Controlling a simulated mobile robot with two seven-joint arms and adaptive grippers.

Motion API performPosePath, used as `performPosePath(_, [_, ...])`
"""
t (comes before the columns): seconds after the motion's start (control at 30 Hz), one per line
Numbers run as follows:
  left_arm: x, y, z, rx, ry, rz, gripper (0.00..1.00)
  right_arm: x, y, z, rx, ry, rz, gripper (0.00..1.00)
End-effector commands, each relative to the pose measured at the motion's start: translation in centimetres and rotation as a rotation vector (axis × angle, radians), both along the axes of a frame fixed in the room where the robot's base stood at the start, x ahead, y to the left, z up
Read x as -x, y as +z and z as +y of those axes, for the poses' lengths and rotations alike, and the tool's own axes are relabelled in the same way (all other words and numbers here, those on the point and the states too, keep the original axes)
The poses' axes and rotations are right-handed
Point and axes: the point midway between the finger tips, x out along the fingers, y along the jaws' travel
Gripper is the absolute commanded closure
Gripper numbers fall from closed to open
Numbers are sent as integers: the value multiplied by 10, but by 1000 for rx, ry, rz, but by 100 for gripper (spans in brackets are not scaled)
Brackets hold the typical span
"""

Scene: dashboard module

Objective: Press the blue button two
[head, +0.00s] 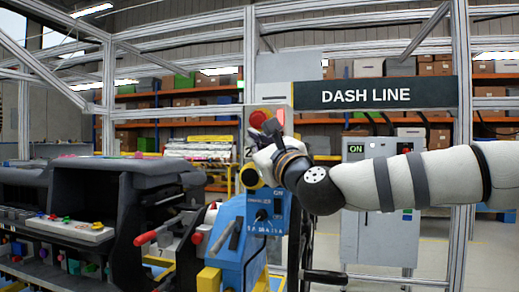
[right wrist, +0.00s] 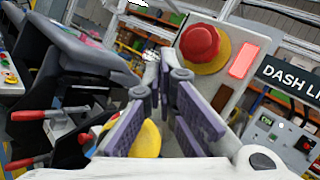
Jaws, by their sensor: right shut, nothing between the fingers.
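My right gripper (head: 268,130) is raised in front of the control box of the blue machine, with its fingers shut and empty. In the right wrist view its purple-grey fingers (right wrist: 165,75) point at the lower part of the grey control panel (right wrist: 228,88). A red mushroom button (right wrist: 200,45) on a yellow base sits above the fingertips, and it also shows in the head view (head: 259,118). A red rectangular light (right wrist: 243,60) is beside it. I see no blue button; the gripper covers part of the panel. I cannot tell whether the fingertips touch the panel. My left gripper is not in view.
A blue machine (head: 236,235) stands below the gripper. A black dashboard module (head: 100,175) and red-handled clamps (head: 150,235) are to the left. A grey cabinet (head: 375,225) stands behind my right arm under the DASH LINE sign (head: 375,95).

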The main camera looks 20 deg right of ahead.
Motion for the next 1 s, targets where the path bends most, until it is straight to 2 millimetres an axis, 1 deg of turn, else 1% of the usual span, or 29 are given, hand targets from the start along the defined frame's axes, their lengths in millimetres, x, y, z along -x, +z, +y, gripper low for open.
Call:
performPosePath(0.03, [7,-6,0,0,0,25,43,-10,-14,-3,0,-2,19,100])
performPosePath(0.2, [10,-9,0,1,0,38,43,-16,-10,-8,0,-1,14,100])
performPosePath(0.4, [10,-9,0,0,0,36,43,-15,-7,-9,0,0,10,100])
performPosePath(1.0, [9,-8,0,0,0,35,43,-15,-7,-9,0,0,10,100])
